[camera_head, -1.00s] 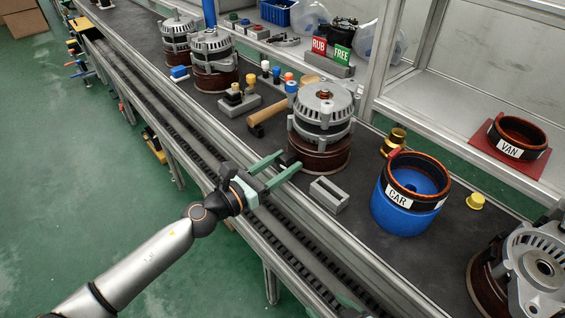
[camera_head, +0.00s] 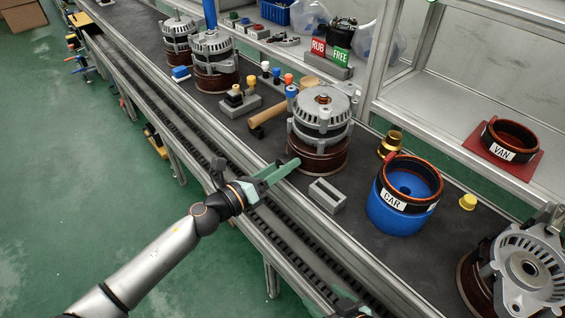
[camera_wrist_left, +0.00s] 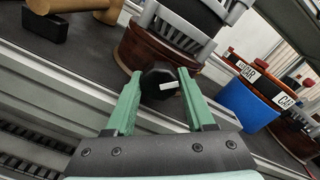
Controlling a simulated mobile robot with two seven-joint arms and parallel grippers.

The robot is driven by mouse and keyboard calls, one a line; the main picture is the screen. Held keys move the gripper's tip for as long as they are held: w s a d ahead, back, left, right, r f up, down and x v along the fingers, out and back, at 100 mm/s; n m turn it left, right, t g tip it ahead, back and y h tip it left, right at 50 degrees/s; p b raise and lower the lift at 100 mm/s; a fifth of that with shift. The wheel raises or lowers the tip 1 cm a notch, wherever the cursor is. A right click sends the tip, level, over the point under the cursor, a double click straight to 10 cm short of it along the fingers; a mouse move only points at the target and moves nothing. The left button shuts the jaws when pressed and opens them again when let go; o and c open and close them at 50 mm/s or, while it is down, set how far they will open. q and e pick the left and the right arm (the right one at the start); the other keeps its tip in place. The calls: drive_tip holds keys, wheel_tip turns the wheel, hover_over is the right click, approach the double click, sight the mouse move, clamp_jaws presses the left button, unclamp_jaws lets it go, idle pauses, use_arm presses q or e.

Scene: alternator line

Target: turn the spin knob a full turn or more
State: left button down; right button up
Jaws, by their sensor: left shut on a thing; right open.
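The spin knob (camera_wrist_left: 160,84) is a dark, faceted knob with a white mark, in the left wrist view between my left fingertips, in front of an alternator's brown base (camera_wrist_left: 150,52). My left gripper (camera_head: 283,172) is shut on it; its green fingers (camera_wrist_left: 160,88) lie on either side. In the head view the fingers overlap each other and hide the knob beside the middle alternator (camera_head: 320,125). Part of what looks like my right gripper (camera_head: 347,304) shows at the bottom edge, low beside the conveyor, apart from any object; its fingertips are hardly visible.
A grey slotted block (camera_head: 327,195) stands just right of the left fingertips. Farther right is the blue holder (camera_head: 398,217) with the CAR ring (camera_head: 410,180). A wooden-handled mallet (camera_head: 268,113) lies behind. The conveyor rail (camera_head: 300,245) runs beneath my left wrist.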

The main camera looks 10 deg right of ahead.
idle(0.5)
use_arm(q)
drive_tip(key=shift+c, duration=1.3)
unclamp_jaws()
